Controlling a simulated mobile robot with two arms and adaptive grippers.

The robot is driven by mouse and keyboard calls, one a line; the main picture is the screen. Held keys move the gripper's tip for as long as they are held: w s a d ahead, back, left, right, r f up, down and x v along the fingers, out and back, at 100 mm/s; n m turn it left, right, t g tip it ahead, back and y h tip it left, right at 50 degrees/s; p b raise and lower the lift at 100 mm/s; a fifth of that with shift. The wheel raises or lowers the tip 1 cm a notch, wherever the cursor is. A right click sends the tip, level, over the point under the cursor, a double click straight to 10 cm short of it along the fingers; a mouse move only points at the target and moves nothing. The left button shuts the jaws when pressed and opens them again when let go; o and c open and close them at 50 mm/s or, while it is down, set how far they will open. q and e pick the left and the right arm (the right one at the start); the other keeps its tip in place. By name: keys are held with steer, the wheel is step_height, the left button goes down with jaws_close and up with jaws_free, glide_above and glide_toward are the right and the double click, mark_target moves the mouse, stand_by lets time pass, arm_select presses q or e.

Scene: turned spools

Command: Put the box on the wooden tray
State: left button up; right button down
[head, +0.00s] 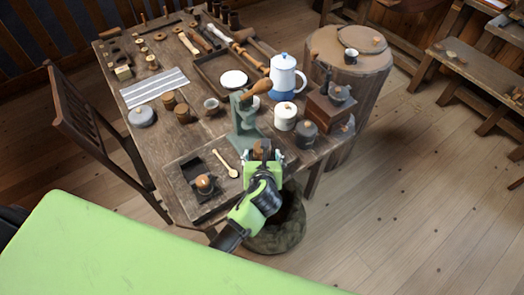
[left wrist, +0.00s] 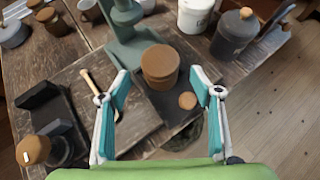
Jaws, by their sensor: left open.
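My left gripper (left wrist: 160,97) is open, with one finger to each side of the box and a gap on both sides. In the head view my left gripper (head: 263,160) is over the front table corner, and only the brown top of the box (head: 262,147) shows there. A dark wooden tray (head: 213,72) lies farther back, with a white plate in it. My right gripper is in neither view.
A green stand (head: 243,125) is just behind the box. A wooden spoon (head: 226,165) and a small dark tray with a brown-topped jar (head: 205,184) are to the left. A white canister (head: 285,116) and a dark jar (head: 306,134) are to the right. A sack (head: 280,236) is below the edge.

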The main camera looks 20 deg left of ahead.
arm_select(q)
steer(key=shift+p+x, duration=0.35)
steer(key=shift+x, duration=2.3)
steer(key=shift+r, duration=0.2)
steer(key=c, duration=1.3)
steer(key=shift+r, duration=0.1)
